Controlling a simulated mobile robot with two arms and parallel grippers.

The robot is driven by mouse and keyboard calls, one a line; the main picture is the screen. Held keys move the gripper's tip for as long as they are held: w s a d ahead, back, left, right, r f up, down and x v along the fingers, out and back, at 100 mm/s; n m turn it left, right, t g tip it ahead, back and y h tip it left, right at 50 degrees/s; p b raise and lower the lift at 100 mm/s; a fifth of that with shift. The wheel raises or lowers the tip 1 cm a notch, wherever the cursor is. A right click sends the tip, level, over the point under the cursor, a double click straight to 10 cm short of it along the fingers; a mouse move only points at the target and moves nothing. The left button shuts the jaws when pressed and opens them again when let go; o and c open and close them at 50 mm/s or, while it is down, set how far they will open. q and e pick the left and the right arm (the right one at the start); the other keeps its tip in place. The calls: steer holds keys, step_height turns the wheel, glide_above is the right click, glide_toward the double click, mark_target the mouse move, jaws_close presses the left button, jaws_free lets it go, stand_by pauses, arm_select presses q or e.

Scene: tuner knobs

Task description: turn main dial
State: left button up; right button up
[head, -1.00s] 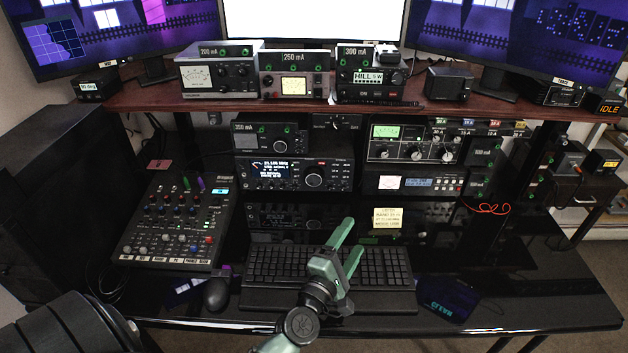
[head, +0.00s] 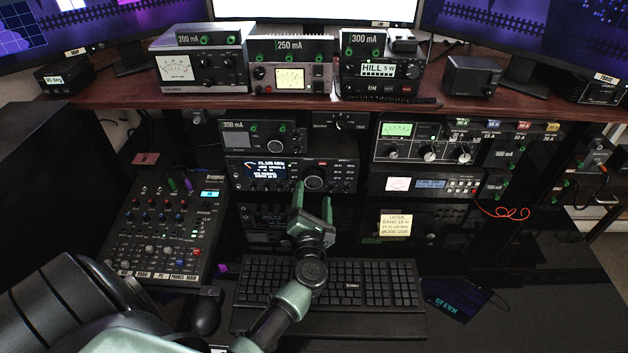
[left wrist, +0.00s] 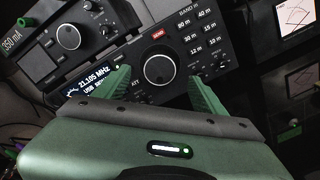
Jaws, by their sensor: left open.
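The main dial (head: 314,182) is a round black knob with a light ring on the front of a black radio (head: 345,178). In the left wrist view the dial (left wrist: 159,69) stands between my fingers, slightly beyond their tips, and I see no contact. The radio's display (left wrist: 92,88) there reads about 21.105 MHz. My left gripper (head: 312,200) is open and empty, in front of and just below the dial, with its green fingers pointing at the radio. It also shows in the left wrist view (left wrist: 158,82). My right gripper is not in view.
A keyboard (head: 352,287) lies below my gripper. A mixer (head: 160,225) stands at the left. Another unit (head: 265,140) sits above the radio. A yellow note (head: 395,226) is at the right. More equipment stands on the wooden shelf (head: 205,100).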

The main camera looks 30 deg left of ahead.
mark_target(314, 182)
arm_select(q)
steer(key=x, duration=0.4)
steer(key=shift+w, duration=0.1)
steer(key=shift+w+a+f, duration=0.1)
steer(key=shift+w+a, duration=0.15)
steer(key=shift+w, duration=0.15)
steer(key=c, duration=1.4)
steer(key=shift+o, duration=0.2)
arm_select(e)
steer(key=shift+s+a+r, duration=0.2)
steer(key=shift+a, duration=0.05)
